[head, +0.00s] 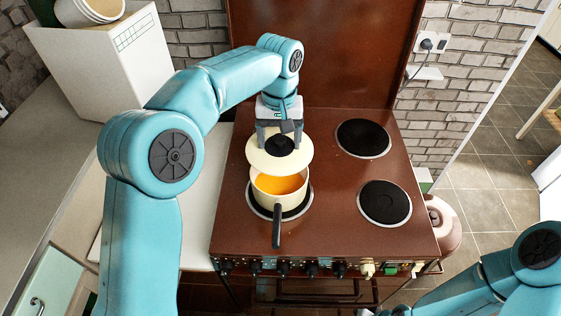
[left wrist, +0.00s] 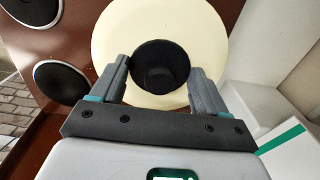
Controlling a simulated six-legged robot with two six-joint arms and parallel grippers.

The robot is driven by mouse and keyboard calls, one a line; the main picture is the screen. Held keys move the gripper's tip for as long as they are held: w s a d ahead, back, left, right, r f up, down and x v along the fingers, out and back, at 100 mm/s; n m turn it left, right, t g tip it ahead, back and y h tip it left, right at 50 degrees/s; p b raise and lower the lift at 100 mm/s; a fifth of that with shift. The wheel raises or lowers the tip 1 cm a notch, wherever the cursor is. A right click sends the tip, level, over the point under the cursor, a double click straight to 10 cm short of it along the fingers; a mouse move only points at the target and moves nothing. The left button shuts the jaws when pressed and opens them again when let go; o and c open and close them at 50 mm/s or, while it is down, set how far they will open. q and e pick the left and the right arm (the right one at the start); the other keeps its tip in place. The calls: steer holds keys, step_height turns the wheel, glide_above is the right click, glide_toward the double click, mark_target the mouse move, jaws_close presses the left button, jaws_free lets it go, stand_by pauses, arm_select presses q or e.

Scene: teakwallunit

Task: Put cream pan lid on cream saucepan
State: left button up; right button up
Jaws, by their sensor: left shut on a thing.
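The cream pan lid (head: 262,158) is a round disc with a black knob, held by my left gripper (head: 279,142) above the back part of the cream saucepan (head: 281,199). The gripper is shut on the lid's black knob, which also shows between the fingers in the left wrist view (left wrist: 160,68). The saucepan stands on the front left burner, with orange contents and a dark handle pointing to the front. The lid hides the pan's back rim; the front of the opening is uncovered. My right gripper is not in view; only part of that arm shows at lower right.
The brown stove (head: 330,225) has free burners at back right (head: 363,138) and front right (head: 384,203). A brown panel (head: 325,55) rises behind it. A white box (head: 103,60) stands on the counter at left. Knobs line the stove's front edge.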

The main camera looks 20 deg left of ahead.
mark_target(279, 138)
arm_select(q)
steer(key=shift+s+a+f, duration=0.1)
steer(key=shift+s+f, duration=0.05)
steer(key=shift+f, duration=0.5)
steer(key=shift+s+a+f, duration=0.1)
steer(key=shift+f, duration=0.5)
step_height(279, 138, down, 5)
steer(key=shift+d+r, duration=0.1)
steer(key=shift+d, duration=0.05)
steer(key=shift+w, duration=0.15)
steer(key=shift+f, duration=0.6)
steer(key=o, duration=1.1)
step_height(279, 138, up, 13)
steer(key=shift+r+p, duration=0.15)
steer(key=shift+p, duration=0.15)
